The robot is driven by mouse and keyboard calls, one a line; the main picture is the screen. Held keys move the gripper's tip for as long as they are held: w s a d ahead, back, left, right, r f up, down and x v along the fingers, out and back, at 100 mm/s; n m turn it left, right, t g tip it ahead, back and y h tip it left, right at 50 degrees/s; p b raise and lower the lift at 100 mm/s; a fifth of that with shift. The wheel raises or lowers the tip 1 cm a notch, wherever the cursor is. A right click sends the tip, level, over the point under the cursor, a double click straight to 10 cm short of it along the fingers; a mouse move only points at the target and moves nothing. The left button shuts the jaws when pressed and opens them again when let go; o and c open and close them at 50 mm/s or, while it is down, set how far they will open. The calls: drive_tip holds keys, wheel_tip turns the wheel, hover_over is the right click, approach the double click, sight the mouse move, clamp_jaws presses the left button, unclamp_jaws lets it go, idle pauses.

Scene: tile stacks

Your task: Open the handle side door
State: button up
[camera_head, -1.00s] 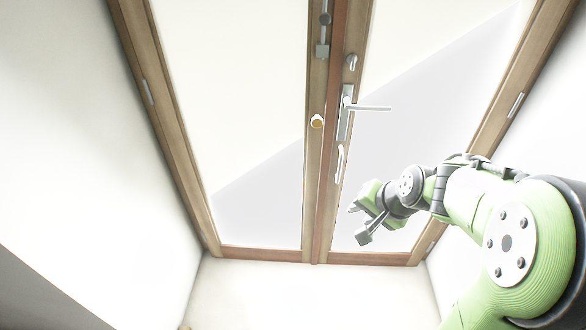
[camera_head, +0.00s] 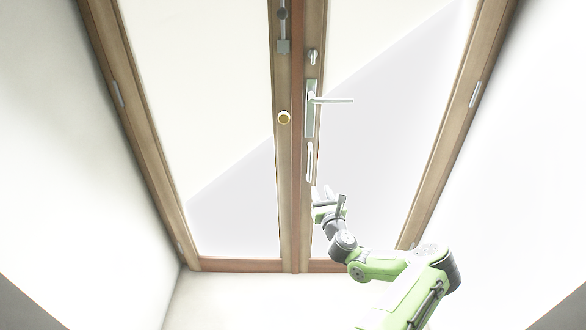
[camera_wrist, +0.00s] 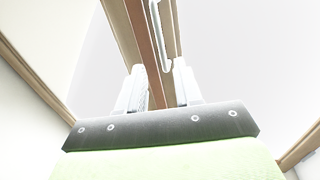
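A wooden-framed glazed double door fills the middle of the head view. The handle side door (camera_head: 375,130) is the right leaf. Its lever handle (camera_head: 332,100) sticks out to the right from a metal plate, level. A pale vertical pull bar (camera_head: 310,162) sits below the plate and also shows at the top of the wrist view (camera_wrist: 160,38). Both leaves look closed. My gripper (camera_head: 328,197) is below the pull bar, apart from it in the picture. In the wrist view, its two fingers (camera_wrist: 158,90) stand apart with the door stile seen between them. It is open and empty.
The left leaf (camera_head: 200,110) carries a round brass knob (camera_head: 284,118) and a bolt (camera_head: 283,40) near the meeting edge. A small lock fitting (camera_head: 313,56) sits above the lever. White walls stand close on both sides.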

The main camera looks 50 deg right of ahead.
drive_tip(key=b, duration=0.3)
hover_over(309, 181)
drive_tip(key=shift+w+d, duration=0.15)
drive_tip(key=shift+d, duration=0.2)
clamp_jaws()
